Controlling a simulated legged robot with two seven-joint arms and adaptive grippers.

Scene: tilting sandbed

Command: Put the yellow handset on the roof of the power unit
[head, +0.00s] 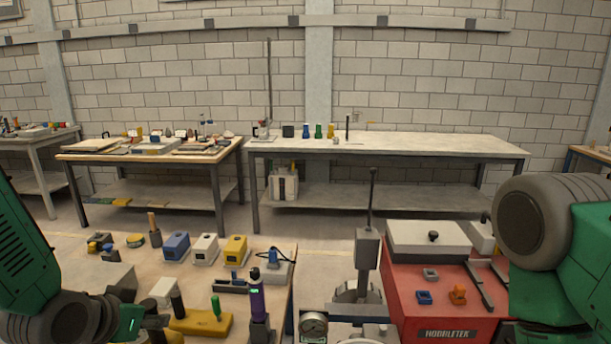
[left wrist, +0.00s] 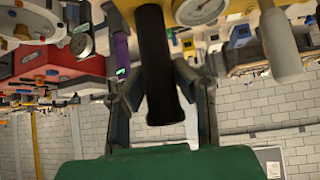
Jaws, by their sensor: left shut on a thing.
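A yellow piece with a green knob, which looks like the yellow handset (head: 203,322), shows at the lower left of the head view. My left gripper (head: 150,326) is beside it, its fingers partly hidden by my wrist. In the left wrist view, my left gripper (left wrist: 163,105) is shut around a dark handle (left wrist: 158,65). The handle appears to belong to the handset, though the join is hidden. The power unit (head: 440,322) is the red box at the right, apart from the gripper. Its roof (head: 402,283) faces up. My right gripper is out of view.
A purple cylinder (head: 257,303), an upright lever (head: 371,205) and a gauge (head: 313,325) stand between handset and unit.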

